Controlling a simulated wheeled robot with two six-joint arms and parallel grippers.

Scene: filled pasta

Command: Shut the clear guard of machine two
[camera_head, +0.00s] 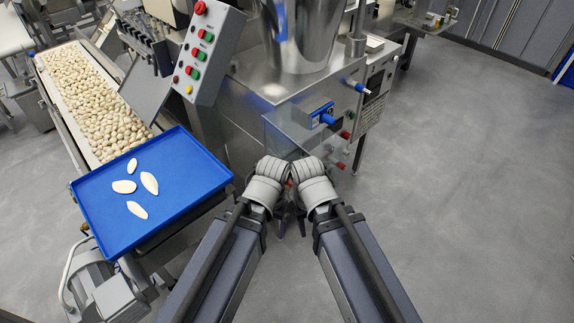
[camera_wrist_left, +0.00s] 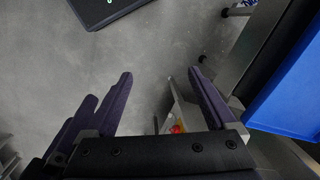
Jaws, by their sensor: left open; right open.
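The steel machine (camera_head: 240,95) with a tall round hopper (camera_head: 300,35) stands at the centre back of the head view. A see-through panel (camera_head: 283,136), which looks like the clear guard, is at its near front, beside a blue-handled part (camera_head: 322,118). I cannot tell its exact angle. My right gripper (camera_head: 301,228) and left gripper (camera_head: 281,227) point down close together, in front of and below the panel, apart from it. Their fingers are partly hidden by my wrists. In the left wrist view my left gripper (camera_wrist_left: 160,77) is open and empty over the floor.
A blue tray (camera_head: 100,222) with several pale flat pieces is at the left; it also shows in the left wrist view (camera_wrist_left: 285,105). Behind it a conveyor (camera_head: 62,110) carries many pasta pieces. A button panel (camera_head: 208,55) stands beside the hopper. The floor at right is clear.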

